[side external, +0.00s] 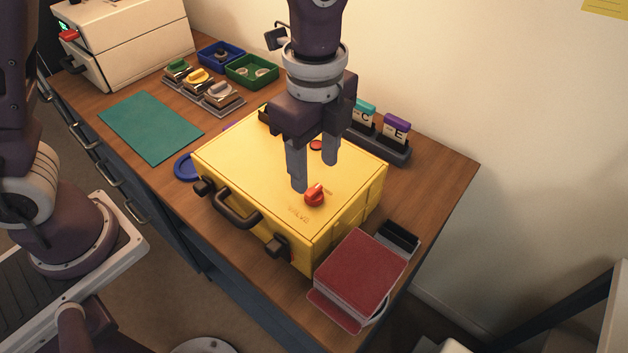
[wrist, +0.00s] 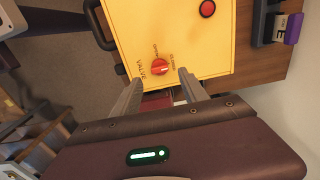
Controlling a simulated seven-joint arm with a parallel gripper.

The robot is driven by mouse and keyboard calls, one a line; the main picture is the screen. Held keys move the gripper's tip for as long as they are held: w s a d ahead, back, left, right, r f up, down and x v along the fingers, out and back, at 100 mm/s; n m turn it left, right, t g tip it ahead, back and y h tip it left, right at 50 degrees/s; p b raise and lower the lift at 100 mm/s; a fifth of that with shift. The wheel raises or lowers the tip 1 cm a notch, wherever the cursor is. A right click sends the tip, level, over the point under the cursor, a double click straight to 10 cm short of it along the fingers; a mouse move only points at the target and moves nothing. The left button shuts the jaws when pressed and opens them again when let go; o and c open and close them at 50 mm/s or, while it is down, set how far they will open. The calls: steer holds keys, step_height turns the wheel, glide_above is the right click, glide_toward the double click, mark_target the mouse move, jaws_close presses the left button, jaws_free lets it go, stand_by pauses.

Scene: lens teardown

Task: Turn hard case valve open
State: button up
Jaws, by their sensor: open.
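The yellow hard case (side external: 255,165) lies flat and shut on the bench, its black handle (side external: 236,210) on the front side. A red valve knob (side external: 314,195) sits on the lid near the front right corner, beside raised VALVE lettering. In the wrist view the red knob (wrist: 160,67) shows a pale pointer line, with OPEN and CLOSED marked around it; the exact pointer setting is hard to tell. My gripper (side external: 315,175) is open and empty above the lid, fingers pointing down. In the wrist view the fingertips (wrist: 161,77) lie on either side of the knob, apart from it.
A red round button (wrist: 207,9) is also on the lid. A teal mat (side external: 150,127) and small bins (side external: 252,70) lie to the left.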

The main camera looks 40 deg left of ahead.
mark_target(314, 190)
step_height(314, 190, down, 5)
jaws_close()
stand_by(0.3)
steer(key=n, duration=0.8)
steer(key=shift+n, duration=0.4)
steer(key=n, duration=0.4)
steer(key=shift+n, duration=2.5)
